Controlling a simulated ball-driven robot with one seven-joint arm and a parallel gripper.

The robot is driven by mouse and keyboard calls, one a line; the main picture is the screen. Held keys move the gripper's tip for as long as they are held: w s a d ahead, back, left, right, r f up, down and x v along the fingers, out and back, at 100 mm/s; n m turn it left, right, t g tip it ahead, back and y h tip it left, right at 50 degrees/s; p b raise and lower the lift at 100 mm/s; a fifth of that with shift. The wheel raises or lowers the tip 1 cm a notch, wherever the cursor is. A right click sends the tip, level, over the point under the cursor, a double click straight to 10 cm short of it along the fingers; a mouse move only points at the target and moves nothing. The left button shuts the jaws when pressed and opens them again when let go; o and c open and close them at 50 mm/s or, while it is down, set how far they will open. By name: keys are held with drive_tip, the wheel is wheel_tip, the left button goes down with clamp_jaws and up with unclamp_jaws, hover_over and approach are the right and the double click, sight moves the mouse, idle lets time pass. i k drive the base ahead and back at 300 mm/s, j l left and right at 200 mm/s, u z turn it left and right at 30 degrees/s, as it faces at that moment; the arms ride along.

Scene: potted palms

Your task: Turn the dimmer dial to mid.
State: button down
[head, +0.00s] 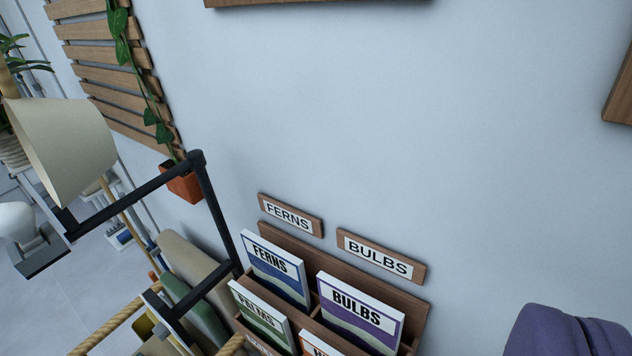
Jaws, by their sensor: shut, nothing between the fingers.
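No dimmer dial shows in the head view. My gripper is not in view either, so I cannot see where it is relative to the dial. The view is tilted and mostly filled by a plain pale wall (400,130) with no dial or switch on its visible part.
A wooden rack (415,309) of seed packets stands low by the wall, under "FERNS" (290,215) and "BULBS" (380,256) signs. A dark metal frame (215,205), beige shade (65,145) and slatted trellis (105,65) are left. Something purple (565,332) is lower right.

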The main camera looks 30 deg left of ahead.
sight(160, 330)
drive_tip(key=k+j+u, duration=0.2)
drive_tip(key=k+j, duration=0.25)
drive_tip(key=k+j+u, duration=0.2)
drive_tip(key=k+j, duration=0.15)
drive_tip(key=j, duration=0.15)
drive_tip(key=k+j+u, duration=0.2)
drive_tip(key=k+j, duration=0.2)
drive_tip(key=j, duration=0.15)
